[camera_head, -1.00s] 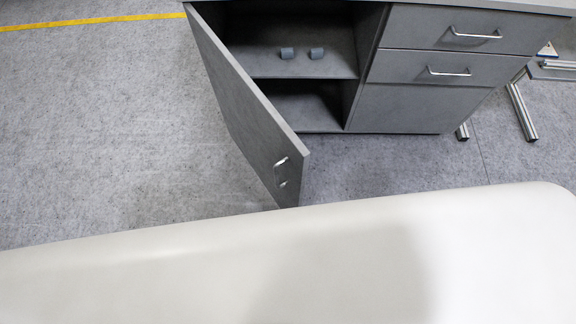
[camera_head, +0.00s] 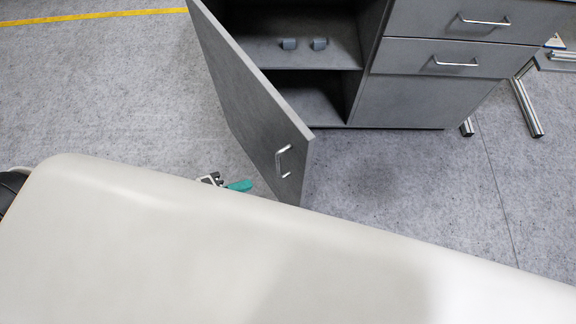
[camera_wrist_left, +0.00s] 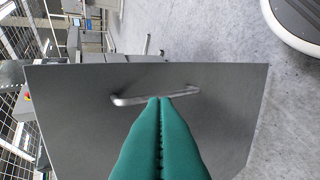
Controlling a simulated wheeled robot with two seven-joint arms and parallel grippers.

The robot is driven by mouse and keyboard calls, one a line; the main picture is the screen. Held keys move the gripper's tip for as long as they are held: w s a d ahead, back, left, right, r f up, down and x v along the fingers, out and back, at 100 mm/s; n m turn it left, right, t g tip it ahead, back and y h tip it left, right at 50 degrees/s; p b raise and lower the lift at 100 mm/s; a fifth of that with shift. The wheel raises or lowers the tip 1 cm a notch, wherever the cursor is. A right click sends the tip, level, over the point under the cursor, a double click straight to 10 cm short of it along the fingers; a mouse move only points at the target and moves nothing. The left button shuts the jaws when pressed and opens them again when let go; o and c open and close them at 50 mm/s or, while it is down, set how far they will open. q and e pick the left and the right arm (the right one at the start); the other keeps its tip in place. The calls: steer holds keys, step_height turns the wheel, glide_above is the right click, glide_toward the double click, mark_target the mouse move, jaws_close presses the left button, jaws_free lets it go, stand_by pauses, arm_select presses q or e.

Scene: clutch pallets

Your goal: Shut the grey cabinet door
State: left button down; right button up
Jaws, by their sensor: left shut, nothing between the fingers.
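The grey cabinet door (camera_head: 252,105) stands wide open, hinged at the cabinet's left side and swung out toward me. Its silver handle (camera_head: 283,161) is near the free edge. In the left wrist view the door (camera_wrist_left: 90,125) fills the middle, with its handle (camera_wrist_left: 155,97) across it. My left gripper (camera_head: 240,185) shows as a green fingertip just left of the door's lower free end. In the left wrist view its green fingers (camera_wrist_left: 160,99) are shut together, tips overlapping the handle in the picture; contact is unclear. My right gripper is out of view.
The grey cabinet (camera_head: 415,98) has an open compartment with two small grey cylinders (camera_head: 304,44) on its shelf, and two drawers at right. A large pale surface covers the lower head view. Floor left of the door is clear. A metal-legged frame (camera_head: 528,107) stands at right.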

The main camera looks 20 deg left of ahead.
arm_select(q)
glide_toward(295, 164)
step_height(295, 164, down, 3)
steer(key=w+d, duration=0.3)
steer(key=shift+w, duration=0.2)
steer(key=shift+w+d, duration=0.35)
